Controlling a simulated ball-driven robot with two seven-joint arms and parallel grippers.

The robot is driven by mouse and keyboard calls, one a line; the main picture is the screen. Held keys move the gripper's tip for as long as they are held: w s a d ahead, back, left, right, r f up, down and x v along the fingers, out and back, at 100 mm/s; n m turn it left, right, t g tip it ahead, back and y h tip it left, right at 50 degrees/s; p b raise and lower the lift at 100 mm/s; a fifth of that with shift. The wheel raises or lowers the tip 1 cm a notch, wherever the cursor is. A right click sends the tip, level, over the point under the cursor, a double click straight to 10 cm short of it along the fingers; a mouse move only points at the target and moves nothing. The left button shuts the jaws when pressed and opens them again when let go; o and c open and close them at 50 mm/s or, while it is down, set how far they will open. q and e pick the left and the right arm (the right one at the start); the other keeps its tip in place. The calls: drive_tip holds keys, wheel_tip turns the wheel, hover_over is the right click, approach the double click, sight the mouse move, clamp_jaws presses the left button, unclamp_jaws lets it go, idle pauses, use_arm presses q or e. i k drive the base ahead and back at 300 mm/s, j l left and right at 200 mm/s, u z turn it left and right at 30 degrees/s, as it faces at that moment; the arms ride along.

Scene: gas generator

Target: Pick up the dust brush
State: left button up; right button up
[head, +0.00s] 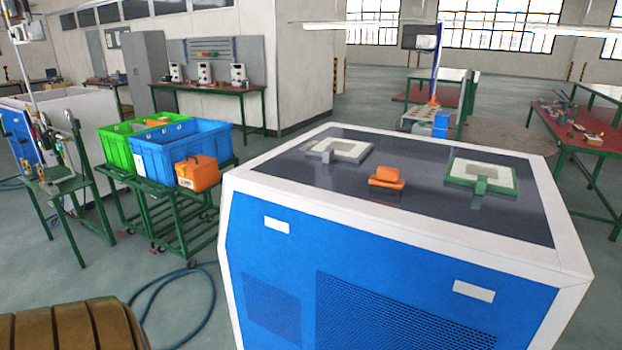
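A small orange block-like object (387,178) lies near the middle of the dark top panel of the blue and white generator cabinet (420,210). It has a raised upper part on a flat base and may be the dust brush, but its bristles cannot be made out. A grey square frame with a tab (340,150) lies to its left and farther back. A green square frame with a tab (482,177) lies to its right. Neither of my grippers is in view.
Left of the cabinet, a green cart (180,215) carries a blue crate (185,148), a green crate (118,150) and an orange box (197,172). A blue hose (212,300) lies on the floor. The cabinet top between the three objects is clear.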

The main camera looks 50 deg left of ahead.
sight(386, 180)
drive_tip(key=i+u, duration=0.15)
drive_tip(key=u, duration=0.25)
drive_tip(key=i+u, duration=0.2)
drive_tip(key=u, duration=0.2)
drive_tip(key=i+u, duration=0.2)
drive_tip(key=u, duration=0.2)
drive_tip(key=i+l+u, duration=0.1)
drive_tip(key=u, duration=0.25)
drive_tip(key=i, duration=0.05)
